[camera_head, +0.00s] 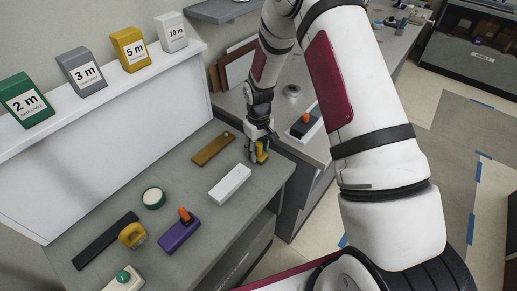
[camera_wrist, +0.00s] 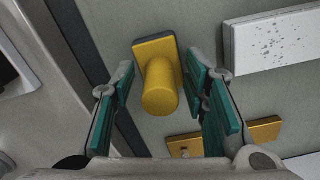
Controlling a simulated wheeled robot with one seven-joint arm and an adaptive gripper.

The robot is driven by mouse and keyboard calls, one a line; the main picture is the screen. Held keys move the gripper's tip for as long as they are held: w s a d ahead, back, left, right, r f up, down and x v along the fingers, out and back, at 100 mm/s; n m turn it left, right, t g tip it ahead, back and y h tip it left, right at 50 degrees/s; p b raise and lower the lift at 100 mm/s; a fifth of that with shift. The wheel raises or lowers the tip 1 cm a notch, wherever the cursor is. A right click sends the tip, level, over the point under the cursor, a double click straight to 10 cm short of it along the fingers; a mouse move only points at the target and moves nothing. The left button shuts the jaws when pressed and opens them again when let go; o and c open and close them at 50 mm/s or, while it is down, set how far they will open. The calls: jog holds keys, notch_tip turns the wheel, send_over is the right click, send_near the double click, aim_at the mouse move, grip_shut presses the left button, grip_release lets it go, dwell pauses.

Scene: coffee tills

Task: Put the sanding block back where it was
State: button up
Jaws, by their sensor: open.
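A yellow block with a round knob and a thin dark base (camera_wrist: 157,78) lies between my fingers in the wrist view; it may be the sanding block, but no label confirms this. It also shows in the head view (camera_head: 263,157), partly hidden by my gripper (camera_head: 259,146), near the right end of the grey counter (camera_head: 190,240). My gripper (camera_wrist: 163,75) is open, with one teal-padded finger on either side of the block. Gaps show between pads and block. The block appears to rest on the counter, close to its edge.
Near it are a white block (camera_head: 230,184) and a brass-coloured plate (camera_head: 213,149). Further left lie a green-rimmed roll (camera_head: 153,197), a purple block with orange knob (camera_head: 178,235), a yellow-handled piece (camera_head: 132,235) and a dark bar (camera_head: 103,243). A tray (camera_head: 305,133) stands on the counter beyond.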

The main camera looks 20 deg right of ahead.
jog(key=shift+r, duration=0.1)
notch_tip(320, 180, up, 12)
jog(key=shift+f+b, duration=0.1)
jog(key=shift+b, duration=0.65)
notch_tip(320, 180, up, 9)
jog(key=t, duration=0.1)
send_over(259, 144)
jog(key=s, duration=0.3)
jog(key=s+r+m+t, duration=0.2)
jog(key=s+r, duration=0.4)
jog(key=r, duration=0.3)
jog(key=s+r+m+t, duration=0.1)
jog(key=s+r, duration=0.3)
jog(key=s, duration=0.5)
jog(key=s+r+t, duration=0.1)
jog(key=s+r, duration=0.3)
jog(key=s, duration=0.5)
jog(key=shift+m+t, duration=0.3)
jog(key=shift+m, duration=0.1)
jog(key=shift+r, duration=0.1)
